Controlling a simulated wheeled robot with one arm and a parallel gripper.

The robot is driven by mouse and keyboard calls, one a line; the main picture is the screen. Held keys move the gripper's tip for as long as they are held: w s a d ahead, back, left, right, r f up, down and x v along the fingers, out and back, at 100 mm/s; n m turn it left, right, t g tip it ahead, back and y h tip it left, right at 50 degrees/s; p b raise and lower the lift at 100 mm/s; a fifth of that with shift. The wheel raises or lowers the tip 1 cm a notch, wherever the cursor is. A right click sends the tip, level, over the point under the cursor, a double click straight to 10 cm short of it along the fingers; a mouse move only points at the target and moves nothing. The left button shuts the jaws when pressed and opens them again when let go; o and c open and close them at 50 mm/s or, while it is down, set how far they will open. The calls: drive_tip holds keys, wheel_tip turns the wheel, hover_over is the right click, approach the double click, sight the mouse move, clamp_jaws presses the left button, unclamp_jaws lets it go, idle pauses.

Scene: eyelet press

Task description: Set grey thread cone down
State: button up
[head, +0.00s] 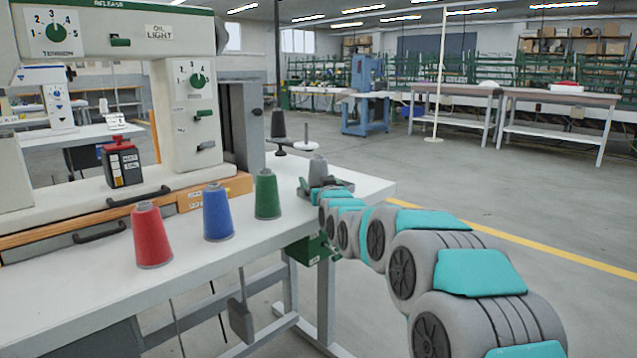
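The grey thread cone (317,170) is upright near the right end of the white table (372,187). My gripper (318,187) is low at this cone, with the arm reaching in from the lower right. The gripper's parts hide the cone's base, so I cannot tell whether the cone touches the table. The cone rises from the middle of the gripper, but contact between the fingers and its sides is too small and hidden to make out.
A green cone (267,195), a blue cone (218,213) and a red cone (152,236) stand in a row to the left. Behind are a black cone (278,125) on a stand and a white spindle (306,133). The cream press (183,125) fills the left.

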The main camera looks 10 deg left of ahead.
drive_tip(key=shift+o, duration=0.3)
drive_tip(key=shift+r, duration=0.15)
drive_tip(key=b+v, duration=0.1)
drive_tip(key=v, duration=1.1)
